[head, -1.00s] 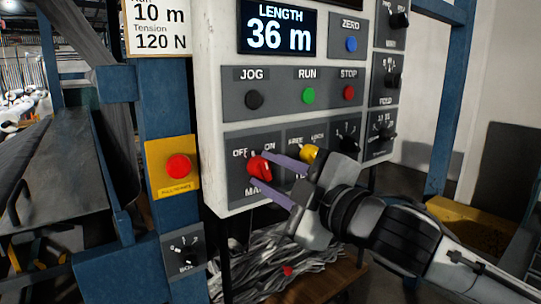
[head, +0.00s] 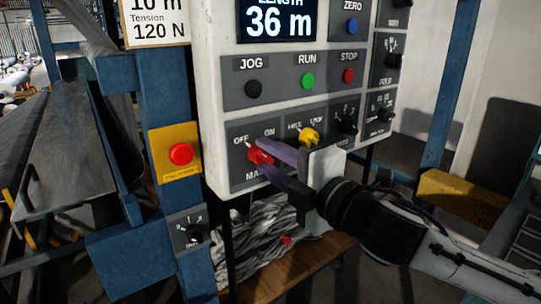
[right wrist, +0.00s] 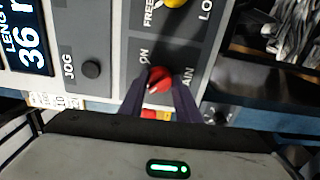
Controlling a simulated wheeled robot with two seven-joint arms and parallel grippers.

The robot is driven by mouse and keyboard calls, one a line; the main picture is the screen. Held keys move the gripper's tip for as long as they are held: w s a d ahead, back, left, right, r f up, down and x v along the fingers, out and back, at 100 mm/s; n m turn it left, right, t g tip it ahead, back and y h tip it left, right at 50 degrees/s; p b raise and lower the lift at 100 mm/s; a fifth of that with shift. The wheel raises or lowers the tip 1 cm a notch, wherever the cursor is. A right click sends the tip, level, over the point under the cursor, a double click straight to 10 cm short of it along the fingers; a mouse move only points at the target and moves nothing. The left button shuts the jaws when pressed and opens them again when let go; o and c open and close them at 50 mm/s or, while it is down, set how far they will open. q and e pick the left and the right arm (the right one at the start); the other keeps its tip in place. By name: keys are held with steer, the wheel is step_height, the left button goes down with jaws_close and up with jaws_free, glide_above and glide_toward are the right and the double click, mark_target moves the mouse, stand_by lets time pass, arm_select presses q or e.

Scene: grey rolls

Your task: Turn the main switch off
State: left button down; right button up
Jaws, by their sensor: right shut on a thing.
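The main switch (head: 257,155) is a red knob on the lower left plate of the grey control panel, below the OFF and ON labels. Its pale mark appears to lean up and left, toward OFF. My right gripper (head: 264,158) comes in from the right with its two purple-grey fingers shut on the knob, one on each side. In the right wrist view, the red knob (right wrist: 159,77) sits between the tips of the right gripper (right wrist: 159,88), and the ON label is beside it. The fingers hide part of the knob and its label. My left gripper is out of view.
A yellow knob (head: 309,136) is close to the right of the fingers. Black JOG (head: 253,88), green RUN (head: 307,81) and red STOP (head: 348,76) buttons are above. A red emergency button (head: 181,154) on a yellow plate is at left. Free air lies before the panel.

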stand_by(0.3)
steer(key=o, duration=1.1)
steer(key=b+v, duration=0.1)
steer(key=v, duration=0.9)
steer(key=shift+s+d+b, duration=0.1)
steer(key=shift+b, duration=0.2)
steer(key=shift+f, duration=0.1)
